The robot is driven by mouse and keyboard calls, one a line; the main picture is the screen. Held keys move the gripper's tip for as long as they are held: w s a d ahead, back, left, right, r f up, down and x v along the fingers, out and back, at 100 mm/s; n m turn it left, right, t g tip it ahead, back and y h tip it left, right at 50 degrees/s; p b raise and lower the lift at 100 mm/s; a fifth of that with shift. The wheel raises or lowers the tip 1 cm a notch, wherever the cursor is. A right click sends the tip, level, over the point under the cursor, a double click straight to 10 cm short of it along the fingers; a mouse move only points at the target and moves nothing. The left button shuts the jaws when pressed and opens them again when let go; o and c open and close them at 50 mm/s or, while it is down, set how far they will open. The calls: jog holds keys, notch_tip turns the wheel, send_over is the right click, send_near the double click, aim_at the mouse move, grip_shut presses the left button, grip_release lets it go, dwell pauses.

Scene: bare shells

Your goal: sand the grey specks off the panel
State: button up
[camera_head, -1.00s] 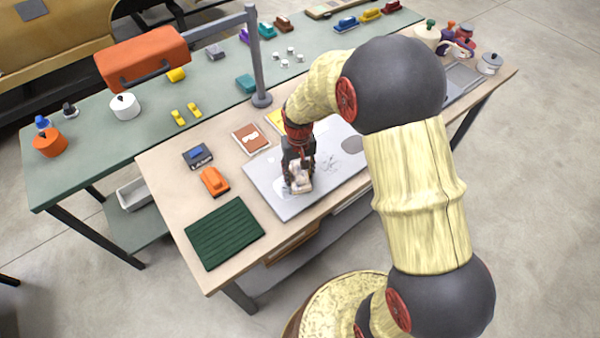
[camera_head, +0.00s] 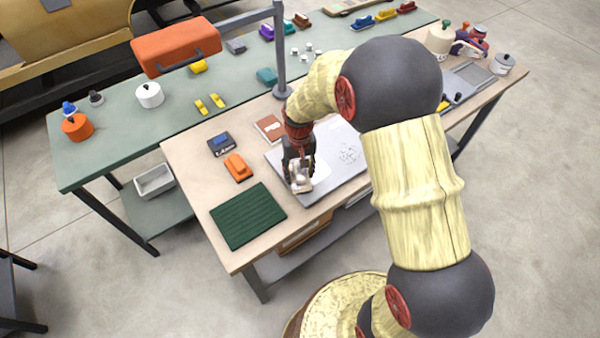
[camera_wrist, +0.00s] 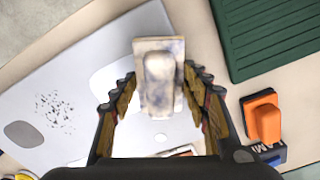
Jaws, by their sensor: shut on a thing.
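The panel (camera_head: 278,157) is a flat light-grey sheet lying on the workbench. Its grey specks (camera_head: 347,153) form a cluster right of my gripper (camera_head: 300,160); in the wrist view the specks (camera_wrist: 55,112) are on the left. A darker grey oval (camera_wrist: 22,133) lies beyond them, and a whitish patch (camera_wrist: 112,80) shows beside the block. My gripper is shut on a pale, stained sanding block (camera_wrist: 160,85), over the panel's near left part, away from the specks. The block also shows in the head view (camera_head: 301,184). I cannot tell whether it touches the panel.
A ribbed dark green mat (camera_head: 247,216) lies left of the panel at the front. An orange block-shaped tool (camera_head: 238,167) and a blue-and-dark box (camera_head: 221,145) lie behind it. A grey post (camera_head: 279,60) stands behind the panel. A green-topped table (camera_head: 125,135) stands behind.

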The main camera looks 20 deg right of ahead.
jog(key=r, duration=0.1)
jog(key=r+p, duration=0.1)
jog(key=shift+w+d+r, duration=0.15)
jog(key=shift+d+r, duration=0.15)
jog(key=shift+r, duration=0.05)
jog(key=shift+a+r+p, duration=0.15)
jog(key=shift+r+p, duration=0.35)
jog(key=shift+r, duration=0.25)
jog(key=shift+r+p, duration=1)
jog(key=shift+r, duration=0.5)
